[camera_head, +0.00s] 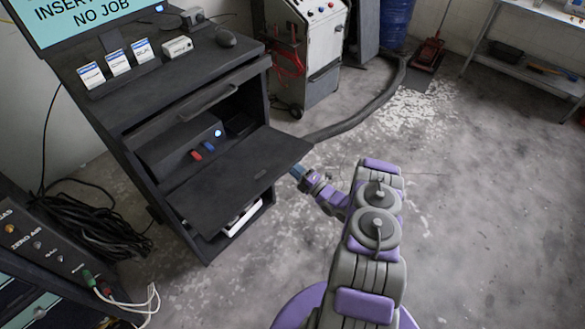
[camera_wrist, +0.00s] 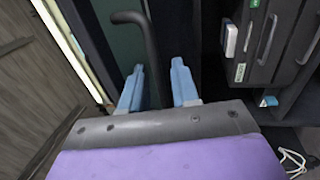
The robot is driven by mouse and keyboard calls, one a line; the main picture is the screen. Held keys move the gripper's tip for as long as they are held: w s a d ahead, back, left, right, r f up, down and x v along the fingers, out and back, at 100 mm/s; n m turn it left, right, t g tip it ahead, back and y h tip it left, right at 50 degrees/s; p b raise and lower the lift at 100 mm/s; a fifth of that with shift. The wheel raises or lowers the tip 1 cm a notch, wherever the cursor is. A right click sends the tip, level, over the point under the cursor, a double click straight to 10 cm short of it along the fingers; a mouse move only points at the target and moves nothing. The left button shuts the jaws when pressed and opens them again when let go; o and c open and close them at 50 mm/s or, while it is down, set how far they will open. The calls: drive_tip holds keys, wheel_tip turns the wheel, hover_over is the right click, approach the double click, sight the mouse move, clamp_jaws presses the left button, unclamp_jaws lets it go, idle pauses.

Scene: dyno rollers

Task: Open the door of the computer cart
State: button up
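The computer cart (camera_head: 115,115) is the black cabinet at the left of the head view, with a screen on top. Its flat black door panel (camera_head: 235,180) sticks outward, swung away from the compartment, whose inside shows. My gripper (camera_head: 299,174) is low beside the panel's outer right corner; whether it touches the panel cannot be told. In the wrist view my gripper (camera_wrist: 157,88) has its two blue fingers apart. A dark curved bar (camera_wrist: 150,45) shows beyond and between the fingers, and I cannot tell what it belongs to.
A grey box (camera_head: 185,145) with a blue light sits inside the compartment. A white machine (camera_head: 310,45) stands behind the cart, and a thick dark hose (camera_head: 360,115) lies on the floor. Cables (camera_head: 90,225) lie at left. Floor at right is clear.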

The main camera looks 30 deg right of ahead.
drive_tip(key=shift+d, duration=0.3)
drive_tip(key=p+v, duration=0.3)
drive_tip(key=v, duration=1.4)
drive_tip(key=shift+s+f+p, duration=0.2)
drive_tip(key=shift+s+p, duration=0.05)
drive_tip(key=shift+p, duration=0.1)
